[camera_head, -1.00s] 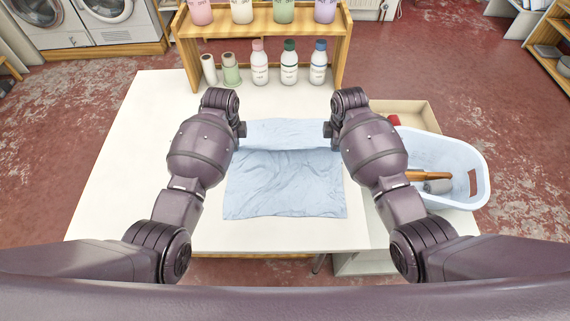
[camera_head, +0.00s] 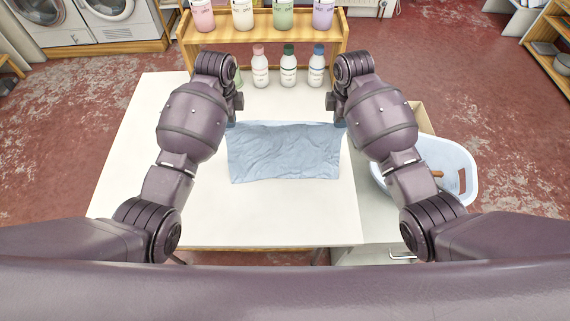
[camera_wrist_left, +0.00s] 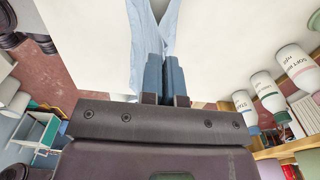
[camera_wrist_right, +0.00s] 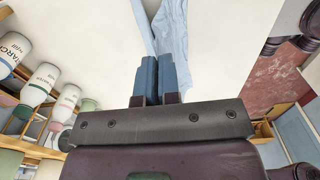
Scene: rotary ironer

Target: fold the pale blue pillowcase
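In the right wrist view the fingers (camera_wrist_right: 160,65) are also together on cloth (camera_wrist_right: 170,25). The finger tips are partly hidden by my arms in the head view.
The white table (camera_head: 270,220) is bare around the cloth. Several bottles (camera_head: 288,68) stand at its back, below a wooden shelf (camera_head: 265,28) with more bottles. A light blue basket (camera_head: 455,165) stands to the right, partly behind my right arm.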

